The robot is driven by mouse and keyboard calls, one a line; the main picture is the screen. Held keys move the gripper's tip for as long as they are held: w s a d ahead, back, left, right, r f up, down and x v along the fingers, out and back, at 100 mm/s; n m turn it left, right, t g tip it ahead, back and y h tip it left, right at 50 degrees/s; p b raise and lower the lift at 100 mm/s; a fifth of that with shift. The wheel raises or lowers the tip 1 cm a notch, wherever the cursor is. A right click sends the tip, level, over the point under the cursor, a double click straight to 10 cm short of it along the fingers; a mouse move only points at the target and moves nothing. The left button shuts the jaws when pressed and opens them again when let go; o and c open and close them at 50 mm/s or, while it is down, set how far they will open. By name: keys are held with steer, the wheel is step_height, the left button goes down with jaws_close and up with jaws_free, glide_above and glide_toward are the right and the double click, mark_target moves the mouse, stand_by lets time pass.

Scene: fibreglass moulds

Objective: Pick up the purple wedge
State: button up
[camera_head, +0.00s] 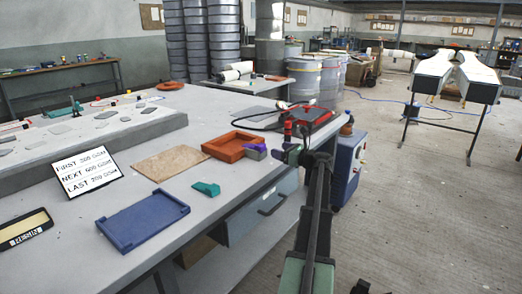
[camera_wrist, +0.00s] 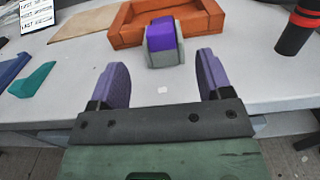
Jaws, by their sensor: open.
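The purple wedge (camera_wrist: 162,33) shows in the wrist view just ahead of my gripper, by the front edge of the orange tray (camera_wrist: 127,33). A grey block (camera_wrist: 165,58) sits right against its near side. My gripper (camera_wrist: 160,80) is open and empty, its two purple-grey fingers apart, short of the wedge and roughly in line with it. In the head view the wedge (camera_head: 256,149) lies at the right front corner of the orange tray (camera_head: 233,145), beside my gripper (camera_head: 287,148); the fingertips are hard to make out there.
A teal wedge (camera_head: 207,188) and a blue tray (camera_head: 142,218) lie on the grey table, with a tan board (camera_head: 172,166) behind. A black cylinder with red bands (camera_wrist: 298,28) stands to the right in the wrist view. The tabletop before the grey block is clear.

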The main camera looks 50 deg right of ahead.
mark_target(264, 145)
steer(key=w, duration=0.8)
steer(key=shift+w+a+f, duration=0.1)
steer(key=shift+w+f, duration=0.1)
steer(key=shift+f, duration=0.05)
steer(key=c, duration=1)
